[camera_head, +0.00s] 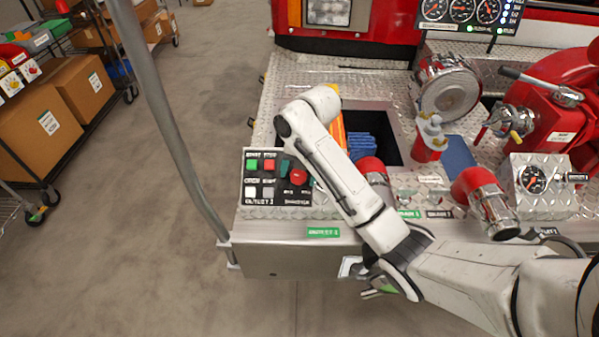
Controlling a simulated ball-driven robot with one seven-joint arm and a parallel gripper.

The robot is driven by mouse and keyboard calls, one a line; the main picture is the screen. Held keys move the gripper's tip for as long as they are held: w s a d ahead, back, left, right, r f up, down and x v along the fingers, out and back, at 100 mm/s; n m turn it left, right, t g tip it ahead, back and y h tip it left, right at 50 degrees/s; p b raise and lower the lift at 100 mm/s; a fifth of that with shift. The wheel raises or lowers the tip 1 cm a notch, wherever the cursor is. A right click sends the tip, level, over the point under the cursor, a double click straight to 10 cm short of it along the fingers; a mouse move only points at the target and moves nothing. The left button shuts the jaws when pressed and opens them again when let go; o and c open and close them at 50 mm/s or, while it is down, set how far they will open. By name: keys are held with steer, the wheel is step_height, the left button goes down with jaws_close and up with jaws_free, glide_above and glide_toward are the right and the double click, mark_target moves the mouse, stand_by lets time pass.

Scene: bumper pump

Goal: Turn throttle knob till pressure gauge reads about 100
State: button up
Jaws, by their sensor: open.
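A metal box (540,205) at the right of the bumper deck carries a round dark-faced gauge (533,179); its reading is too small to tell. Several more round gauges (462,10) are on a dark panel at the top right, also unreadable. A red round knob (299,176) is on the button panel (270,188) at the deck's front left. I cannot tell which control is the throttle knob. My gripper (379,291) is partly hidden under my arm, low in front of the deck's front edge. It is open and seems apart from the controls.
A grey rail (165,110) stands at the left. A shelf cart with boxes (45,120) is farther left. The floor between is clear.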

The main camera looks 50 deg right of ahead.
steer(key=c, duration=1.1)
steer(key=shift+o, duration=0.2)
steer(key=m+t+p, duration=0.1)
steer(key=m+t, duration=0.1)
steer(key=m, duration=0.1)
steer(key=shift+s+y+p, duration=0.15)
steer(key=shift+y+p, duration=0.15)
steer(key=m+t, duration=0.1)
steer(key=m, duration=0.2)
steer(key=shift+s+f+m+t+p, duration=0.1)
steer(key=shift+s+m+t+p, duration=0.05)
steer(key=shift+m+t+p, duration=0.2)
steer(key=m+t+h, duration=0.1)
steer(key=m, duration=0.2)
steer(key=shift+s+a+f+t, duration=0.1)
steer(key=shift+t, duration=0.25)
steer(key=shift+s+m+t+h, duration=0.1)
steer(key=shift+m+t+h, duration=0.65)
steer(key=shift+m, duration=1.2)
